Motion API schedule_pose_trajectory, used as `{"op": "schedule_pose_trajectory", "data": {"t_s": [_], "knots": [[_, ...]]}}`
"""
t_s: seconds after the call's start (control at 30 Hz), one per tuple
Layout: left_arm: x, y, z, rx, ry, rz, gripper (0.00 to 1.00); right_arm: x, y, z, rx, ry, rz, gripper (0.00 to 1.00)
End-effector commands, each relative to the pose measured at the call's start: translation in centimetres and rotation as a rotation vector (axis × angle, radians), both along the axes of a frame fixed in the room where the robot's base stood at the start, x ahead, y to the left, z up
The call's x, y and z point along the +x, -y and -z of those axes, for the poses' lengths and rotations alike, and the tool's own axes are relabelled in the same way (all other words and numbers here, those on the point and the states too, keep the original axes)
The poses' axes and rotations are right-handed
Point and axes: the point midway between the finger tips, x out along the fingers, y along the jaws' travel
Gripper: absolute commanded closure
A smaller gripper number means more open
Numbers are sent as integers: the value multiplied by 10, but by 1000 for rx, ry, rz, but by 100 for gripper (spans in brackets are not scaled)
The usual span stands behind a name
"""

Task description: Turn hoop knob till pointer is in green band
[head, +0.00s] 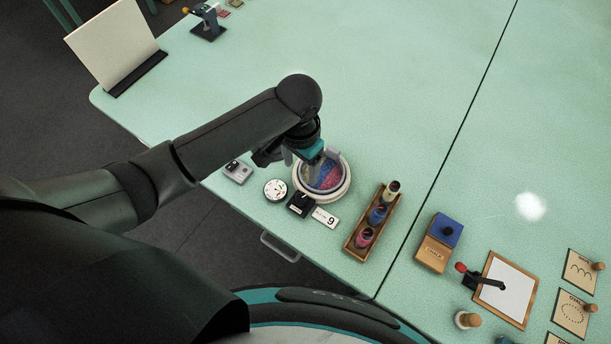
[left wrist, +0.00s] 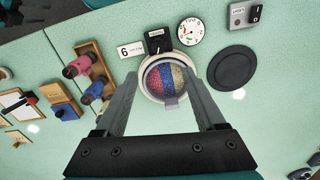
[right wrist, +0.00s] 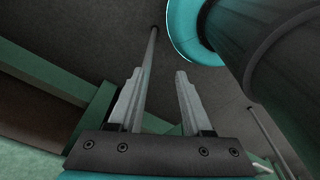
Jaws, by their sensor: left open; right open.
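The round hoop (head: 345,187) has a pale rim around a disc of red, blue and tan pile; it also shows in the left wrist view (left wrist: 146,88). A grey tab (left wrist: 172,101) sits on its rim. A black block (head: 300,204) with a small pale mark touches or nearly touches the rim; I cannot tell which part is the knob. The white dial (head: 275,190) has red and green marks in the left wrist view (left wrist: 190,32); its pointer is too small to read. My left gripper (head: 305,160) is open above the hoop, its fingers either side. My right gripper (right wrist: 155,75) is open and empty, away from the table.
A number card (head: 325,217) lies beside the block. A grey switch box (head: 237,171) stands left of the dial. A black round disc (left wrist: 234,67) lies near the hoop. A wooden rack (head: 360,245) of spools stands to the right. The table beyond the hoop is clear.

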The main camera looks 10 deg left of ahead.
Motion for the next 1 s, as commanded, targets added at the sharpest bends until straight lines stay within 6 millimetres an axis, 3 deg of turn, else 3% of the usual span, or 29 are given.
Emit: {"op": "schedule_pose_trajectory", "data": {"t_s": [0.13, 0.3, 0.7, 1.0], "knots": [[-1, 0, 17, 1, -4, 0, 29, -28, 4, 5, -7, -45, 0, 50], [-1, 0, 51, 1, -4, -1, 29, -44, 7, 12, -11, -71, 1, 50], [-1, 0, 126, 1, -2, 1, 29, -27, 6, 28, -9, -42, 1, 50], [0, 0, 150, 0, 1, 0, 29, -26, 6, 34, -9, -41, 1, 50]]}}
